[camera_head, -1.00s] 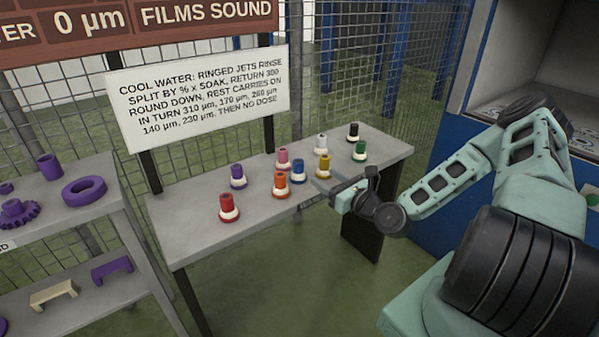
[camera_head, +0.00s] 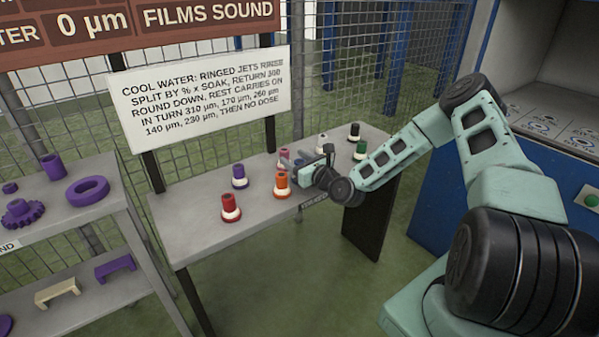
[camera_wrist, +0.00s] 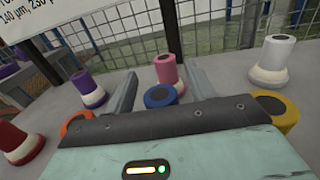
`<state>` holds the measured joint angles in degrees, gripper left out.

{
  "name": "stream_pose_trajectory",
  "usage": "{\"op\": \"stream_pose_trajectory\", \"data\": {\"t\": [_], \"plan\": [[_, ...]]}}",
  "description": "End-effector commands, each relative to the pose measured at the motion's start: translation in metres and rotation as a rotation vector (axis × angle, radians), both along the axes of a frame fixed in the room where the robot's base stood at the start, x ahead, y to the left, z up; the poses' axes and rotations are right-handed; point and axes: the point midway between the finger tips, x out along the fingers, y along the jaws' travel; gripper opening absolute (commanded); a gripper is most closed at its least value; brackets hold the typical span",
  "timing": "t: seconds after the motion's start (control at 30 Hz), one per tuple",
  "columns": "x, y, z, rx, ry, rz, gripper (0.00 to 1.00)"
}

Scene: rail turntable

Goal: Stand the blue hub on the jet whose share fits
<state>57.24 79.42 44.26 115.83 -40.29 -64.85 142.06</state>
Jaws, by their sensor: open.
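The blue hub (camera_wrist: 160,97) is low in the wrist view, partly cut off by my gripper's body. In the head view my arm hides it. My gripper (camera_head: 299,160) is open above the grey table, its fingers pointing to the back left. In the wrist view the fingers of my gripper (camera_wrist: 160,88) stand left and right of the blue hub, with gaps on both sides. I cannot tell whether they are down at its height. Panels with black markings (camera_head: 545,128) lie in the blue cabinet at right. I cannot make out which are jets.
Near the blue hub stand a pink hub (camera_wrist: 166,70), an orange hub (camera_head: 282,184), a yellow hub (camera_wrist: 277,112), a purple hub (camera_head: 239,176) and a white hub (camera_wrist: 274,62). A red hub (camera_head: 231,207) stands in front. A sign (camera_head: 200,95) gives rinse rules and µm values.

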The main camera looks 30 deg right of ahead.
Motion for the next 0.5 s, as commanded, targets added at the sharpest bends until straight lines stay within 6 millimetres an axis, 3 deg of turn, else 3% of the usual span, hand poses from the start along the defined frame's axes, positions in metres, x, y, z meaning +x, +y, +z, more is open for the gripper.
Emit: {"op": "stream_pose_trajectory", "data": {"t": [0.23, 0.27, 0.43, 0.5], "plan": [[0.0025, 0.0004, -0.0002, 0.0, 0.0, 0.0, 0.55], [0.0025, 0.0004, -0.0002, 0.0, 0.0, 0.001, 0.49], [0.0023, 0.0004, -0.0001, 0.0, 0.0, 0.001, 0.02], [0.0025, 0.0004, 0.0008, 0.0, -0.002, 0.0, 0.0]]}}
